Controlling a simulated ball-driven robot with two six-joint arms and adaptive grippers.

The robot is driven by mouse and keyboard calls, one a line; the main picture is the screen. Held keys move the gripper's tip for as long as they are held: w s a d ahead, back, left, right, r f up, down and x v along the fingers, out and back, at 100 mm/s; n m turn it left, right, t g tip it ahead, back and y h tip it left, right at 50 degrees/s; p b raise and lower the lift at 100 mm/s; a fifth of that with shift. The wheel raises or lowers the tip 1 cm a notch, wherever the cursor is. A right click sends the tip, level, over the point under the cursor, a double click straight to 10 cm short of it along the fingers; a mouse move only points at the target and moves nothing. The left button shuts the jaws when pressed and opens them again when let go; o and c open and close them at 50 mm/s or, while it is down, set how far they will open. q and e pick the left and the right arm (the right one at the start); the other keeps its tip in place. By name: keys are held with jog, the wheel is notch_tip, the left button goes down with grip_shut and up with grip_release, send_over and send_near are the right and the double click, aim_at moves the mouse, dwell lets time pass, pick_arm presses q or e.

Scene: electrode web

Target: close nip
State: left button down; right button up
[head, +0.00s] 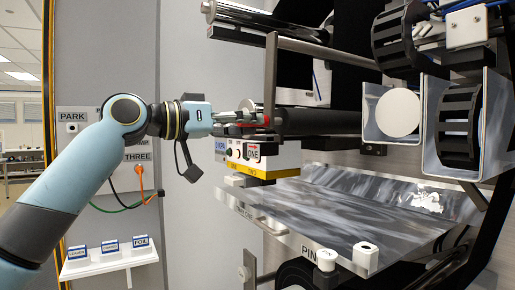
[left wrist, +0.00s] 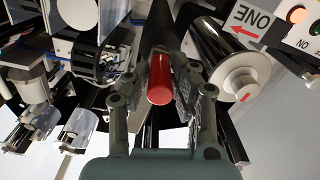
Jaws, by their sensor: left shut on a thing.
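My left gripper (head: 245,119) reaches in from the left to the front of the web machine. It is shut on a red cylindrical handle (left wrist: 160,80), which sits between its fingers in the left wrist view. In the head view only a small red part of the handle (head: 266,121) shows at the fingertips. A black roller (head: 318,122) lies right behind the handle. An upright grey metal bar (head: 270,72) stands just above the fingertips; I cannot tell how the handle joins it. My right gripper is not in view.
A yellow and white box marked ONE (head: 262,158) is just below the gripper. A shiny web table (head: 345,212) with white knobs lies lower. A panel marked PARK (head: 72,120) and a small labelled shelf (head: 110,262) are at left. A white-ended roller (left wrist: 238,82) is beside the gripper.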

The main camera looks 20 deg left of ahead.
pick_arm(q)
jog(key=w+a+r+m+b, duration=0.2)
jog(key=w+a+m+b, duration=0.1)
jog(key=w+a, duration=0.1)
jog(key=shift+a+m+b, duration=0.3)
jog(key=shift+a+b, duration=0.05)
jog(key=shift+a, duration=0.3)
jog(key=shift+r, duration=0.1)
jog(key=c, duration=1.6)
grip_release()
jog(key=o, duration=0.5)
jog(key=shift+w+a, duration=0.15)
jog(key=shift+a, duration=0.05)
jog(key=shift+d, duration=0.1)
